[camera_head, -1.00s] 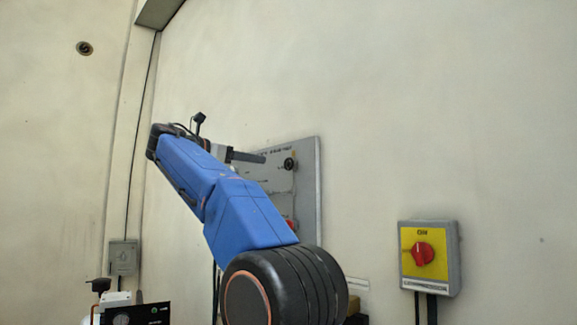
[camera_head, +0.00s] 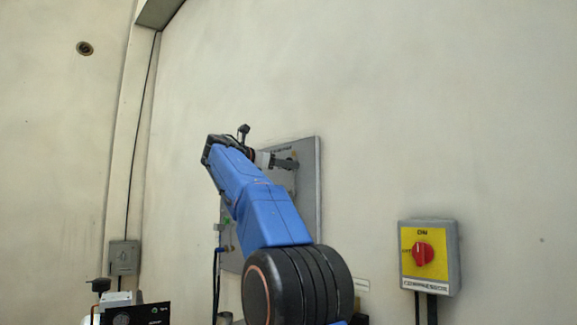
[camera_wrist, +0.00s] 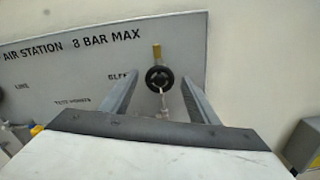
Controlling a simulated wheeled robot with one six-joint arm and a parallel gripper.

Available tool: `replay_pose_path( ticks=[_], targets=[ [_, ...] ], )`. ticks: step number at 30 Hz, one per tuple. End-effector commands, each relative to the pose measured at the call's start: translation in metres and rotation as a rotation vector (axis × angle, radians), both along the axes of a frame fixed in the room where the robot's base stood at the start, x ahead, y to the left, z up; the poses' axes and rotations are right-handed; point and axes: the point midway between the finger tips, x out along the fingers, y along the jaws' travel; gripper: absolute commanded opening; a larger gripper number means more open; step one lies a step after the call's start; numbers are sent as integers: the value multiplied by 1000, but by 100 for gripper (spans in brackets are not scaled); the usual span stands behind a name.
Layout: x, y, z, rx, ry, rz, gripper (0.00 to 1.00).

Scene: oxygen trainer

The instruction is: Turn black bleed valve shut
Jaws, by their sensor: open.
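The black bleed valve (camera_wrist: 160,78) is a round black knob on the grey air station panel (camera_wrist: 80,75), near its right side in the wrist view. A brass fitting sits above it and a pale stem or line shows below it. My gripper (camera_wrist: 157,85) is open, with one finger to the left and one to the right of the knob. I cannot tell whether either finger touches it. In the head view my gripper (camera_head: 288,163) is at the upper right of the panel (camera_head: 309,190), and the knob cannot be made out there.
A yellow box with a red rotary switch (camera_head: 422,253) is on the wall right of the panel. A grey switch box (camera_head: 124,257) is at left. Black equipment (camera_head: 140,314) stands at the lower left. The wall between panel and yellow box is bare.

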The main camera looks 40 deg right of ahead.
Motion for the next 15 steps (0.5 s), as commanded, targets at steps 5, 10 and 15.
replay_pose_path(
  ticks=[5,10,15],
  targets=[
    [0,-19,-1,0,1,-1,55],
    [0,-25,-1,1,0,0,55],
    [0,-25,0,1,0,0,55]
  ],
)
